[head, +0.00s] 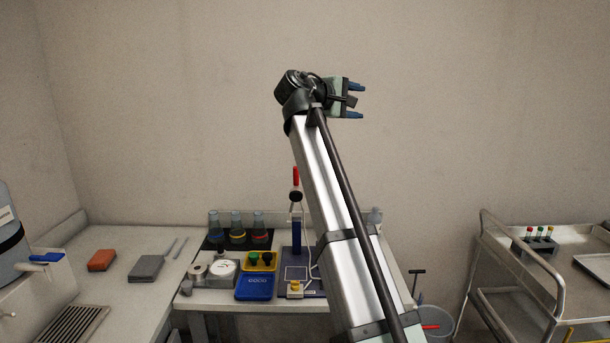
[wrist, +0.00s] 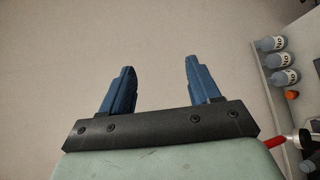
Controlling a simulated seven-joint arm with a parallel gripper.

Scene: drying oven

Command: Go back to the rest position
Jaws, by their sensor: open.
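My gripper (head: 356,101) is raised high in front of the bare back wall in the head view, well above the bench, with its fingers pointing right. In the wrist view my gripper (wrist: 160,90) shows two blue fingers spread apart with nothing between them. It is open and empty. My arm stretches up from the lower right of the head view and hides part of the bench behind it.
The bench (head: 142,293) holds several flasks (head: 237,228), a blue tray (head: 255,286) and a red-topped stand (head: 296,195) close left of my arm. A metal cart (head: 500,275) stands at right with a tube rack (head: 538,247). Bottles (wrist: 277,60) show in the wrist view.

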